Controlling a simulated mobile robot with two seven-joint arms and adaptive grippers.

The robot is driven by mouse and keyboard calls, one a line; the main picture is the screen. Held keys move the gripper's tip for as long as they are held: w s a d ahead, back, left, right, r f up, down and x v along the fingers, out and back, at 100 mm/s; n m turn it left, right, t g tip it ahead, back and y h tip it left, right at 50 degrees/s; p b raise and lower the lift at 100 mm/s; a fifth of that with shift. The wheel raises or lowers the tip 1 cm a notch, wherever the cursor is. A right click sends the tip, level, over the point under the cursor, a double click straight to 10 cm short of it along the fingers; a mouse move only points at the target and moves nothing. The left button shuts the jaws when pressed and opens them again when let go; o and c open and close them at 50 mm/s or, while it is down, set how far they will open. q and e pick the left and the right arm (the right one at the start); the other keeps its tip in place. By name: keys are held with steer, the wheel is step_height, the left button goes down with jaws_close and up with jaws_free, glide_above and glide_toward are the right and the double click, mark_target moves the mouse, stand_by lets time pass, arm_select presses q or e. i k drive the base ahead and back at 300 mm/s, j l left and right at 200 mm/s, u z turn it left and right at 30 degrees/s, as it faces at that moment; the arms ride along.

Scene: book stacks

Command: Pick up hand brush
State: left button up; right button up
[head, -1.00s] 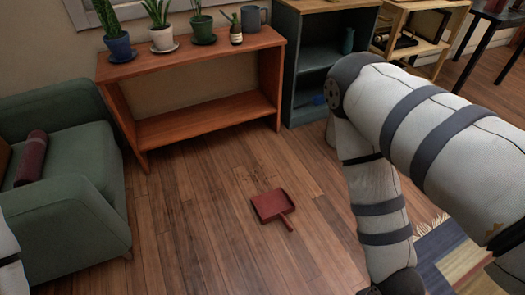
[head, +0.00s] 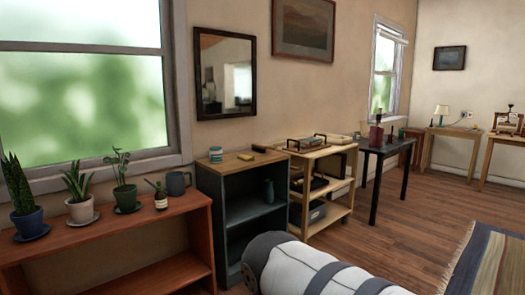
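I cannot make out a hand brush for certain in the head view. Several small items on the furniture are too small or far away to tell. Neither of my grippers is in view. Only a grey-white section of my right arm shows at the bottom centre, in front of the shelves.
A reddish wooden shelf (head: 150,232) with potted plants and a dark mug (head: 176,183) stands at left. Beside it are a dark blue-grey shelf (head: 208,225), a light wooden rack (head: 335,213) and a black table (head: 377,152). Open floor (head: 405,228) lies to the right, by a striped rug (head: 492,265).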

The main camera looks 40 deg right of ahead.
mark_target(258, 148)
steer(key=l, duration=0.85)
steer(key=l+u, duration=0.45)
steer(key=l, duration=1.2)
steer(key=i+l+u, duration=0.1)
steer(key=l+u, duration=0.15)
steer(key=l, duration=0.6)
steer(key=l+u, duration=0.25)
steer(key=l, duration=0.55)
steer(key=l+u, duration=0.5)
steer(key=l, duration=1.15)
